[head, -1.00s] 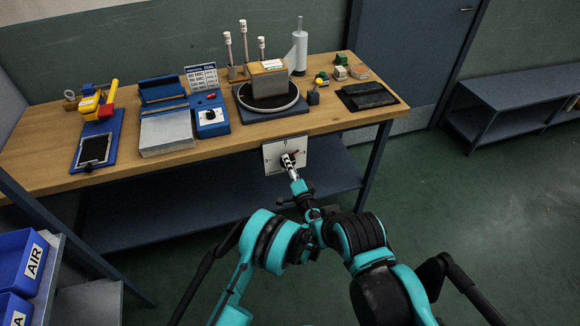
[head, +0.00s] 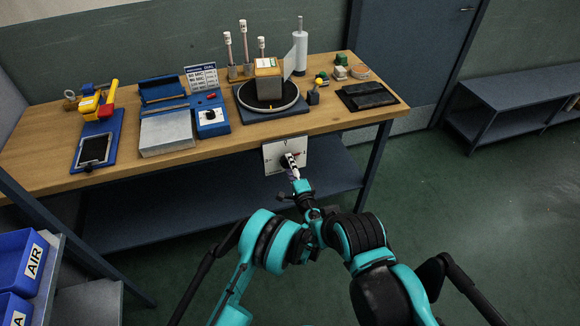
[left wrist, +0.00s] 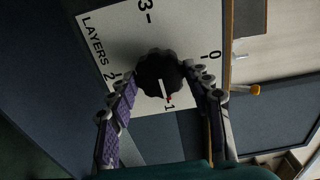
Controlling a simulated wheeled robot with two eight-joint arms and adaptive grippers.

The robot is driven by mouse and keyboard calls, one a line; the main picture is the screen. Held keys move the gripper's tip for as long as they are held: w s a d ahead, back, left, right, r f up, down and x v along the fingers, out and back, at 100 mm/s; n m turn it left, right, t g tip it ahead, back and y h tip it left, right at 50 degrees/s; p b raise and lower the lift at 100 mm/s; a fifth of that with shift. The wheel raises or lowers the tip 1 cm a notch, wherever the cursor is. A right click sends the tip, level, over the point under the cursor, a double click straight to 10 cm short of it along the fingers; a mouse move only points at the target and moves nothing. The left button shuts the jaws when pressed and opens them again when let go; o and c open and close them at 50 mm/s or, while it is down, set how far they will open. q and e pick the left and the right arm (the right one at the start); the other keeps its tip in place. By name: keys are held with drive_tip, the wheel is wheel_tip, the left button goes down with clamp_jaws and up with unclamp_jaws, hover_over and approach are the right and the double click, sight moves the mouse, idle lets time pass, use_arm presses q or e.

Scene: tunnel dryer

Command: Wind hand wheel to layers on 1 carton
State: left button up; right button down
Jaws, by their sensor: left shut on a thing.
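The black hand wheel (left wrist: 160,76) sits on a white plate (left wrist: 115,35) marked LAYERS with 0, 1, 2 and 3. Its white line points toward the 1, with a small red mark there. In the head view the plate (head: 272,155) hangs at the bench's front edge. My left gripper (head: 291,160) is shut on the wheel, its fingers on either side in the left wrist view (left wrist: 162,88). The carton (head: 267,86) stands on the round turntable (head: 245,104), with a pale film sheet between it and the white roll (head: 300,52).
The wooden bench (head: 50,140) also holds a blue box with a dial (head: 211,117), a yellow and red tool (head: 95,103), a dark pad (head: 368,96) and small blocks. Blue bins (head: 22,262) stand at lower left.

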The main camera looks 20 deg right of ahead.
use_arm(q)
drive_tip(key=o, duration=1.2)
